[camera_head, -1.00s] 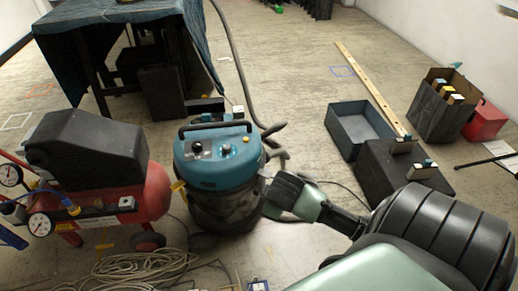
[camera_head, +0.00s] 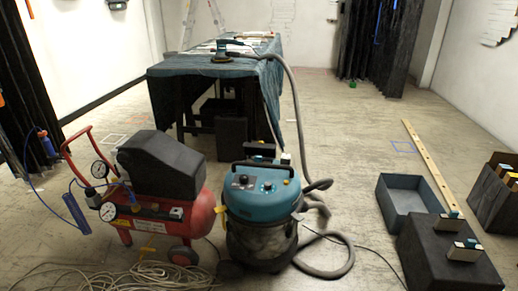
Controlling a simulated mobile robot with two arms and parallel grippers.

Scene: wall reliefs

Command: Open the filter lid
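A shop vacuum with a teal top (camera_head: 262,204) and a dark, partly see-through drum (camera_head: 262,245) stands upright on the floor near the middle of the view. I cannot tell whether this lid is the filter lid. Neither of my grippers is in view.
A red air compressor (camera_head: 165,215) with gauges stands close left of the vacuum, with coiled hose (camera_head: 110,278) in front. A cloth-covered table (camera_head: 215,68) stands behind. An open grey bin (camera_head: 408,206) and a dark case (camera_head: 450,262) are at right. Floor between vacuum and bin has hose and cable.

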